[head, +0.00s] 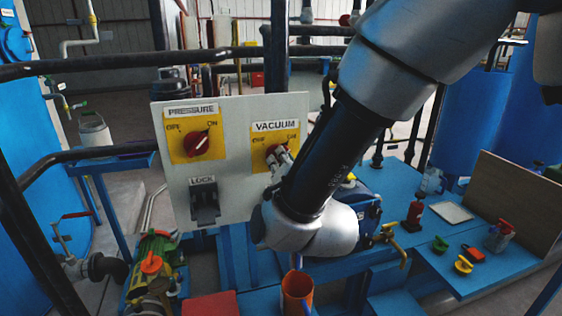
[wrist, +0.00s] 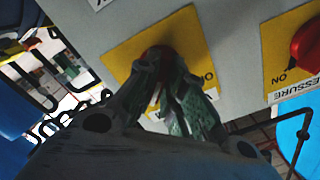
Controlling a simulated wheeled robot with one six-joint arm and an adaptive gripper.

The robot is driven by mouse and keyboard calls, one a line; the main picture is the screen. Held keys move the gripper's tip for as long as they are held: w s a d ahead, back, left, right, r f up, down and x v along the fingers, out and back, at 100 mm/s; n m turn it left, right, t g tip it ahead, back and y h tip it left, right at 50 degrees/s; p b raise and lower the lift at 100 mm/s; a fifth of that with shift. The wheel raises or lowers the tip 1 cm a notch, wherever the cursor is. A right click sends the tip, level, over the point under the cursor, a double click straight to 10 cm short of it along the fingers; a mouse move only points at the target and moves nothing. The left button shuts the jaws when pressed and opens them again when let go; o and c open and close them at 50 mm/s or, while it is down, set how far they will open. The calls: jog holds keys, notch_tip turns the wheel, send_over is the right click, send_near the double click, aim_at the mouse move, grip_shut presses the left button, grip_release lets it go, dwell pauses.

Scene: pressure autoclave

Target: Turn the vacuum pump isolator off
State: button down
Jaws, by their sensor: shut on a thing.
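The panel (head: 235,190) carries a red vacuum isolator knob (head: 271,160) on a yellow plate (head: 259,136) under a VACUUM label (head: 276,126). My gripper (head: 279,160) reaches it from the right and is shut on this knob. In the wrist view the fingers (wrist: 172,80) close around the knob, whose red top (wrist: 157,52) shows between them. The fingers hide the knob's pointer, so I cannot tell its setting.
The red pressure knob (head: 204,144) sits to the left, its pointer toward ON. The grey lock switch (head: 205,208) is below it. A blue bench (head: 470,245) with small coloured items is at right. An orange cup (head: 296,292) stands below my gripper.

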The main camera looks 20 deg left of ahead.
jog(key=shift+n, duration=0.4)
jog(key=n, duration=1.6)
jog(key=shift+n, duration=0.4)
jog(key=shift+f+n, duration=0.1)
jog(key=shift+n, duration=0.2)
jog(key=c, duration=1.5)
grip_release()
jog(key=shift+s, duration=0.15)
